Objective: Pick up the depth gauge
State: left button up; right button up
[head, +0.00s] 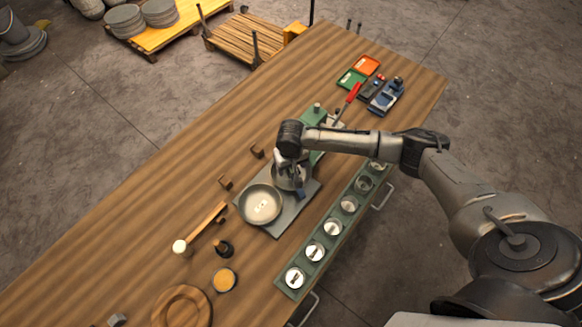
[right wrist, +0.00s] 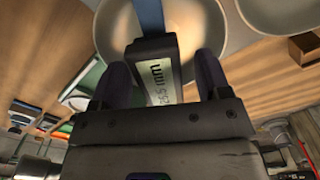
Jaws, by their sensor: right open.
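The depth gauge (right wrist: 158,80) shows in the right wrist view as a dark body with a lit display reading about 26.6 mm and a blue bar (right wrist: 149,17) running away from it. In the head view a small blue part of the gauge (head: 300,194) shows just below my right gripper (head: 297,180). My right gripper also shows in the right wrist view (right wrist: 163,72), its fingers open on either side of the gauge body. The gauge is over or in a pale bowl (right wrist: 195,22), mostly hidden by the gripper in the head view. My left gripper is not in view.
Another pale bowl (head: 262,204) sits beside it on a grey plate (head: 283,228). A green tray (head: 287,284) of several round cups runs along the front edge. A mallet (head: 203,229), a round wooden ring (head: 160,309) and an orange-filled dish (head: 223,279) lie to the left.

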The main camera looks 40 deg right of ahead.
jog(key=shift+f, duration=0.75)
